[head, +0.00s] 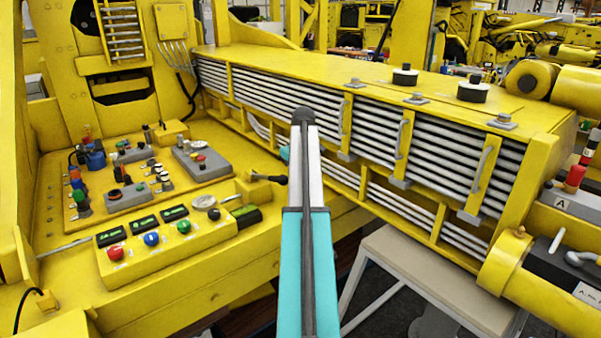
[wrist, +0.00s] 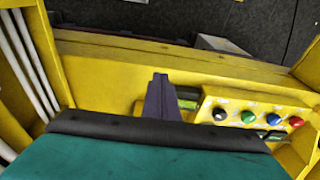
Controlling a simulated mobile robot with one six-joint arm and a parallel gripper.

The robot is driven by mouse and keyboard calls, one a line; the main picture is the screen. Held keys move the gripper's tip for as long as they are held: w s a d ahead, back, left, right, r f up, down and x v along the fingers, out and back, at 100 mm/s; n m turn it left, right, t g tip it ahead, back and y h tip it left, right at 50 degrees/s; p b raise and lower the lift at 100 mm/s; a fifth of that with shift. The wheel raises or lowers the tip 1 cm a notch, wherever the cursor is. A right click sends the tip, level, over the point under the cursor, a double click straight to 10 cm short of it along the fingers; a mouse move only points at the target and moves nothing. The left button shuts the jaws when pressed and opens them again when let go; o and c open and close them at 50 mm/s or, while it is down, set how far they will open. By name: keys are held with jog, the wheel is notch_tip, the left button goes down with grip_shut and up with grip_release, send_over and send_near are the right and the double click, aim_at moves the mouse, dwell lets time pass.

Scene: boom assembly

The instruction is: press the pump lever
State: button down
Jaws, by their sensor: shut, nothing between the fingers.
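A short lever with a black handle (head: 274,179) sticks out from a yellow block on the left deck, by the button panel, in the head view. No label on it can be read. My arm passes just right of it and hides my gripper in that view. In the wrist view my gripper (wrist: 160,80) is shut and empty, with its dark fingers over the yellow deck beside the button panel. I cannot make out the lever in the wrist view or tell whether the fingers touch anything.
The button panel (head: 165,243) has coloured buttons and small displays; it also shows in the wrist view (wrist: 240,104). Control boxes (head: 128,194) stand behind it. A long yellow housing with grey slats (head: 440,150) runs along the right. A beige bench (head: 430,270) stands below.

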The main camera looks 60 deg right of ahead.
jog(key=w+a+f+g+y+b, duration=0.1)
jog(key=w+a+f, duration=0.2)
jog(key=a+f, duration=0.7)
jog(key=w+a+f+g+b, duration=0.15)
jog(key=w+a+f, duration=0.25)
jog(key=a+f, duration=0.65)
jog(key=s+a+f+n+g+y+b, duration=0.1)
jog(key=s+a+f+b, duration=0.15)
jog(key=a+f, duration=1.1)
jog(key=s+a+f+n+g+b, duration=0.1)
jog(key=s+a+f, duration=0.2)
jog(key=a+f, duration=1)
jog(key=s+a+f+g+b, duration=0.1)
jog(key=s+a+f+b, duration=0.1)
jog(key=s+a+f, duration=0.6)
jog(key=s+a+f+n+g+h+b, duration=0.1)
jog(key=s+a+f+g+b, duration=0.1)
jog(key=s+a+f, duration=0.7)
jog(key=s+a, duration=0.1)
jog(key=s, duration=0.6)
jog(key=shift+a+n+h, duration=0.3)
jog(key=shift+d, duration=0.1)
